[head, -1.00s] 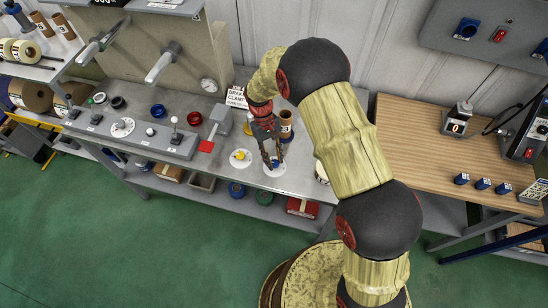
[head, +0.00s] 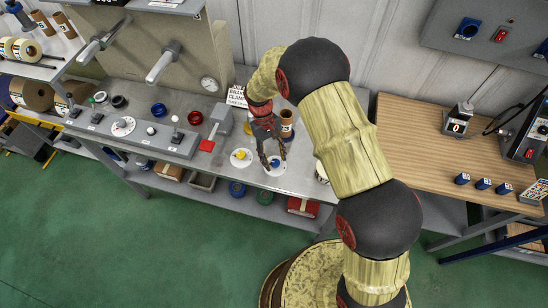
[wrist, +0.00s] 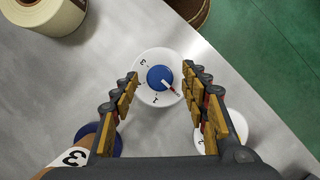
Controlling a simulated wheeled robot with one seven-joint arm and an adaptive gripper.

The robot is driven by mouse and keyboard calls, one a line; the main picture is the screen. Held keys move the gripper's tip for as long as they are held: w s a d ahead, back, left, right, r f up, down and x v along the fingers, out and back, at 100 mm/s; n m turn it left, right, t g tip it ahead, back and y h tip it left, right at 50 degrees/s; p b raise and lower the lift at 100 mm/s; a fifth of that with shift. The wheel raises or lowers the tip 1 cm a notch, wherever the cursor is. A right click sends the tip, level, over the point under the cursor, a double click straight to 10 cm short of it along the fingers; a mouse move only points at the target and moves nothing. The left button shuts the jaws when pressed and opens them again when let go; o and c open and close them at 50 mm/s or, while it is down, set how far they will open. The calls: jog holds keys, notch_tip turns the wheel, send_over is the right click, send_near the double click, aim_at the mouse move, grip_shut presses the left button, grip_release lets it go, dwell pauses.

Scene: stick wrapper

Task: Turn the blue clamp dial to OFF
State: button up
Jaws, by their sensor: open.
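The blue clamp dial (wrist: 157,75) sits on a round white plate (wrist: 151,56) in the wrist view. Its white-and-red pointer is toward the lower right of the plate. The marks 3 and 1 show on the plate's left and lower side; the mark at the pointer's tip is too small to read. My gripper (wrist: 160,80) is open, with one finger on each side of the dial and visible gaps between them. In the head view my gripper (head: 272,160) is over the blue dial (head: 276,163) at the bench's front, pointing down.
A yellow dial (head: 240,155) on its own white plate is just left of the blue one. A brown roll (head: 287,118) and a brake clamp sign (head: 237,97) stand behind. A grey lever box (head: 220,120) is farther left. The wooden table (head: 420,140) is at right.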

jog(key=v, duration=1.2)
dwell(0.4)
jog(key=s+d+r+m+t+b, duration=0.1)
jog(key=s+d+r+t+b, duration=0.1)
jog(key=s+d+r, duration=0.3)
jog(key=s+d+r+m+t+y+b, duration=0.1)
jog(key=s+d+r+t, duration=0.3)
jog(key=s, duration=0.8)
jog(key=s+d+r+m+t+y+b, duration=0.1)
jog(key=s+d+r+m+t+b, duration=0.1)
jog(key=s+d+r, duration=0.5)
jog(key=shift+s+d+r+m+t+b, duration=0.4)
jog(key=shift+s+r+t, duration=0.4)
jog(key=shift+r, duration=1.45)
